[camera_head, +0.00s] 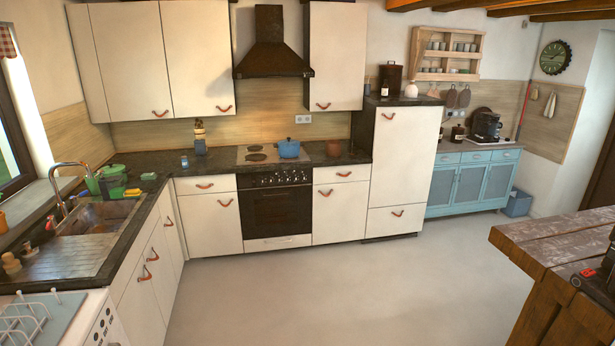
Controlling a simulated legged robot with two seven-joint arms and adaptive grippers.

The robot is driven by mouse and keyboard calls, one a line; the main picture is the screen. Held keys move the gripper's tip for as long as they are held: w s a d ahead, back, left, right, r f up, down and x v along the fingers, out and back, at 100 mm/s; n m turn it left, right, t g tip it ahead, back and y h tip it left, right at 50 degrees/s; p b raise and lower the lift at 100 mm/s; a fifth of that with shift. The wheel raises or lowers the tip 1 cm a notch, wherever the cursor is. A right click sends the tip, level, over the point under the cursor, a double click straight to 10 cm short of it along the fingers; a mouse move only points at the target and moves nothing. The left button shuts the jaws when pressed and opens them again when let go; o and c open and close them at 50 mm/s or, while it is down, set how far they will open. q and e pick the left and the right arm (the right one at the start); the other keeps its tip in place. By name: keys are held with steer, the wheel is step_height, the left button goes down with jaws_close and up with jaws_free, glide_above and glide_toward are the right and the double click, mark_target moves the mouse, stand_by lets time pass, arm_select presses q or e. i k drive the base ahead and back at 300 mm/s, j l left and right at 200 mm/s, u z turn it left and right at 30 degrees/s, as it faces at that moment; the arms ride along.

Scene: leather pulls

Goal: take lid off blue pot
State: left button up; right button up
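The blue pot (289,150) stands upright on the cooktop (254,156) against the far wall, on its right side. Its blue lid (289,142) appears to sit on top, with a small knob; the seam is too small to make out. Neither of my grippers can be made out in this view, and nothing is touching the pot.
The oven (278,209) is below the cooktop and the dark hood (270,50) above. A reddish-brown pot (333,149) stands to the right. The grey floor (330,290) is clear. A wooden table (545,245) is at right, with a black and red object (592,280) at the picture's edge.

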mark_target(288, 142)
steer(key=i, duration=0.9)
steer(key=i+u, duration=0.1)
steer(key=i, duration=0.75)
steer(key=i+l, duration=0.15)
steer(key=i, duration=0.75)
steer(key=i+l, duration=0.1)
steer(key=i, duration=0.8)
steer(key=i+l+u, duration=0.1)
steer(key=i, duration=0.75)
